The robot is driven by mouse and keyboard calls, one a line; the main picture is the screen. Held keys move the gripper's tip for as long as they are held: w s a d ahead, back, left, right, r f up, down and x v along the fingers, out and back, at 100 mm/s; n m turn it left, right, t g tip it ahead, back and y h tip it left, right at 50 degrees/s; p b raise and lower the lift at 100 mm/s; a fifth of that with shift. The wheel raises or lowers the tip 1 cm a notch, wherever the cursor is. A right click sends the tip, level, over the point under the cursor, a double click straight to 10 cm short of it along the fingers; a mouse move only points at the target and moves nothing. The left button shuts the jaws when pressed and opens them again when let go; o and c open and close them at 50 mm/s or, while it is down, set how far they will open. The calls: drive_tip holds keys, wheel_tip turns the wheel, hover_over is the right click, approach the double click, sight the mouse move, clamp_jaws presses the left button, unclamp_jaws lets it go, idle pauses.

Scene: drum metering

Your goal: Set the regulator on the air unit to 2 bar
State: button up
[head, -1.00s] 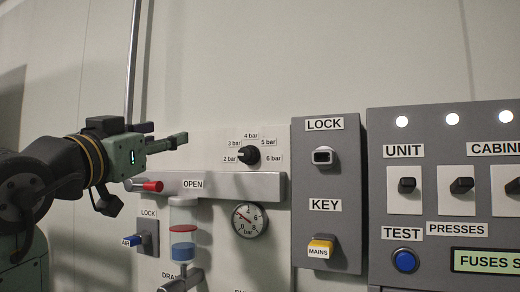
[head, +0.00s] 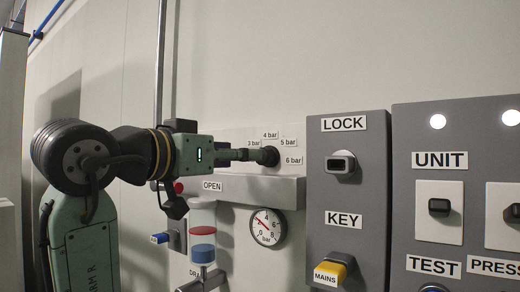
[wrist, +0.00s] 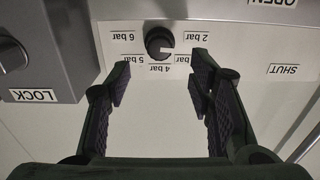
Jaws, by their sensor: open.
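The regulator knob (wrist: 158,42) is a round black dial on a white scale plate (wrist: 110,22) marked 2 to 6 bar. The wrist view shows it upside down. I cannot tell its exact setting. My gripper (wrist: 161,60) is open, with its two fingers apart and the knob ahead of and between the tips. No contact shows. In the head view my gripper (head: 255,155) reaches in from the left at knob height, hiding the 2 bar label and part of the knob. The round gauge (head: 267,228) below has its needle pointing up and left.
A grey ledge (head: 285,190) runs just below the knob. The grey LOCK and KEY box (head: 346,200) stands close on the right. A bowl with red and blue bands (head: 203,245) hangs below the ledge. The wall above is clear.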

sight(266, 157)
drive_tip(key=p+x, duration=0.2)
drive_tip(key=x, duration=0.5)
drive_tip(key=shift+c, duration=0.5)
drive_tip(key=c, duration=1)
drive_tip(key=shift+n, duration=1.6)
drive_tip(key=shift+c, duration=0.2)
drive_tip(key=o, duration=1.1)
drive_tip(key=shift+o, duration=0.2)
